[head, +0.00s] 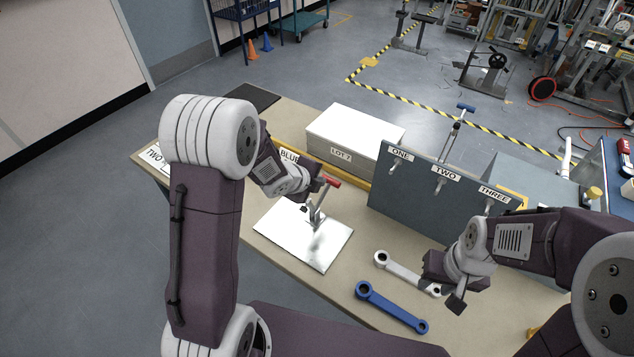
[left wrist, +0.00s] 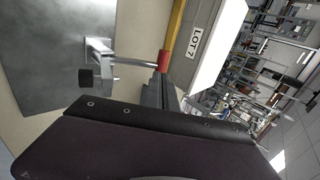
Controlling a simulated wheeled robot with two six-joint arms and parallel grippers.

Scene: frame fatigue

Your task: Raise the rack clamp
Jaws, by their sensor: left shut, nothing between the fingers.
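A metal toggle clamp (head: 316,216) with a red handle tip (head: 332,181) stands on a shiny metal plate (head: 290,243). My left gripper (head: 318,184) is shut and empty, close beside the red tip; I cannot tell if they touch. In the left wrist view, the red tip (left wrist: 163,60) lies just beyond the fingers (left wrist: 158,94), with the clamp's black pad (left wrist: 86,77) to the left. Another clamp (head: 456,130), with a blue handle, stands upright behind a grey peg panel (head: 410,195). My right gripper (head: 447,291) is low beside a white wrench (head: 402,271); its opening is unclear.
The panel has pegs labelled ONE, TWO and THREE. A white box (head: 355,135) marked LOT 7 stands behind the plate. A blue wrench (head: 392,308) lies at the table's front. Bare table (head: 345,275) shows between plate and wrenches.

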